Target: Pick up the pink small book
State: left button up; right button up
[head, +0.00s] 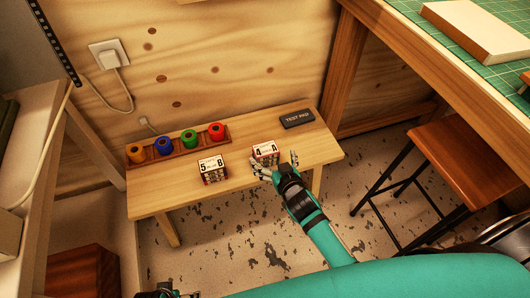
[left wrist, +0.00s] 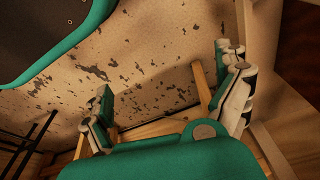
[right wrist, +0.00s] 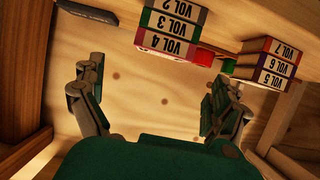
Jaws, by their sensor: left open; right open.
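The small book that looks pink to red, with a VOL 4 spine (right wrist: 165,45), is at the end of a short book stack in the right wrist view, which looks upside down. In the head view this stack (head: 265,149) stands near the bench's front edge, with a label reading 4 A on top. My right gripper (head: 275,163) is open and empty at the stack's near side, one finger to each side; whether it touches is unclear. It also shows in the right wrist view (right wrist: 150,92). My left gripper (left wrist: 168,88) is open and empty, low at the head view's bottom edge.
A second stack, labelled 5 B (head: 212,168), stands to the left on the wooden bench (head: 165,198). Behind it, a rack holds several coloured rolls (head: 190,138). A dark TEST PAD (head: 297,118) lies at the right. A stool (head: 460,160) and green-matted table (head: 455,45) stand right.

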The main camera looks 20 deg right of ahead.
aim_at(266, 151)
jog(key=shift+x, duration=1.05)
jog(key=b+x, duration=0.1)
jog(key=x, duration=0.3)
jog(key=shift+s+f+b, duration=0.2)
jog(key=shift+f+b, duration=0.15)
jog(key=shift+b, duration=0.05)
jog(key=shift+w+f, duration=0.15)
jog(key=shift+w, duration=0.3)
pick_arm(q)
notch_tip(266, 151, up, 8)
jog(key=w, duration=0.1)
jog(key=shift+w+f, duration=0.2)
jog(key=shift+w, duration=0.05)
pick_arm(e)
jog(key=c, duration=1.2)
